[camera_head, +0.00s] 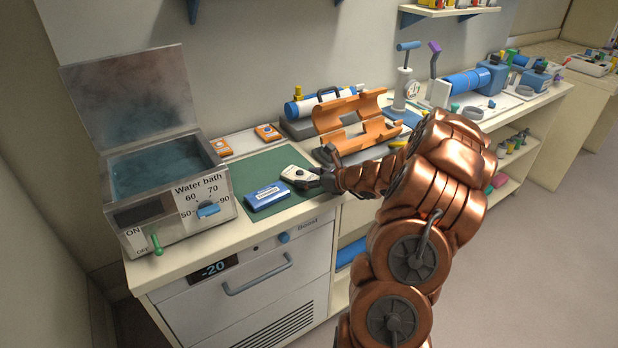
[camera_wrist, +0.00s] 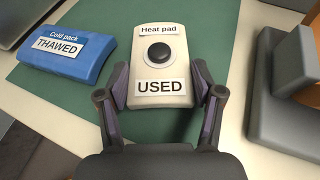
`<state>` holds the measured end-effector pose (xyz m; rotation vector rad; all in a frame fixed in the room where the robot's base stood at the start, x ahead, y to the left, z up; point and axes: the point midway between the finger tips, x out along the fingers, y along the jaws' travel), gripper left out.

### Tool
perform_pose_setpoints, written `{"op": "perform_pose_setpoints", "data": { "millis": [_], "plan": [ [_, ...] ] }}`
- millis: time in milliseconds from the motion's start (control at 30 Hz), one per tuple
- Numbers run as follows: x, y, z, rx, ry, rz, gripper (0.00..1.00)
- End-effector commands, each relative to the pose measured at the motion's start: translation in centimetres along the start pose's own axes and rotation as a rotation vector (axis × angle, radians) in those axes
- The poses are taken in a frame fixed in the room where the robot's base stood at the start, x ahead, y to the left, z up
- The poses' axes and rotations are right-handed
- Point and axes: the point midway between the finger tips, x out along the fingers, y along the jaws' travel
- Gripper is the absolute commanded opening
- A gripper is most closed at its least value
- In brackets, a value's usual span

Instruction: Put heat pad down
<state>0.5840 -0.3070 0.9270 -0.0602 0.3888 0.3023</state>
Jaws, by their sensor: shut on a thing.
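The heat pad (camera_wrist: 160,66) is a cream block with a black round knob and a label reading USED. It also shows in the head view (camera_head: 297,175) over the green mat (camera_head: 262,173). My gripper (camera_wrist: 160,97) is shut on the heat pad, with one finger on each side of its near end. In the head view my gripper (camera_head: 318,180) reaches it from the right. I cannot tell whether the pad touches the mat or is held just above it.
A blue cold pack (camera_head: 267,196) marked THAWED lies left of the pad. An open water bath (camera_head: 165,190) stands further left. Two orange packs (camera_head: 221,146) (camera_head: 267,132) lie behind the mat. An orange splint-like shell (camera_head: 355,122) stands behind my gripper.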

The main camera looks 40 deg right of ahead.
Motion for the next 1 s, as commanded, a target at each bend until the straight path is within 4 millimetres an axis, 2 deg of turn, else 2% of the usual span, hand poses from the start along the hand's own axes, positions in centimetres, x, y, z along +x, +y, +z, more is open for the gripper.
{"op": "perform_pose_setpoints", "data": {
  "millis": [67, 100, 333, 767, 1000],
  "plan": [
    [0.1, 0.0, -0.2, 0.000, 0.000, 0.000, 0.27],
    [0.1, 0.0, -0.3, 0.000, 0.000, 0.001, 0.67],
    [0.1, 0.0, -0.2, 0.000, 0.001, 0.001, 0.91],
    [-0.1, 0.0, 0.2, 0.000, 0.000, 0.000, 0.91],
    [-3.5, 0.0, -0.1, 0.001, -0.001, -0.002, 0.91]
  ]
}}
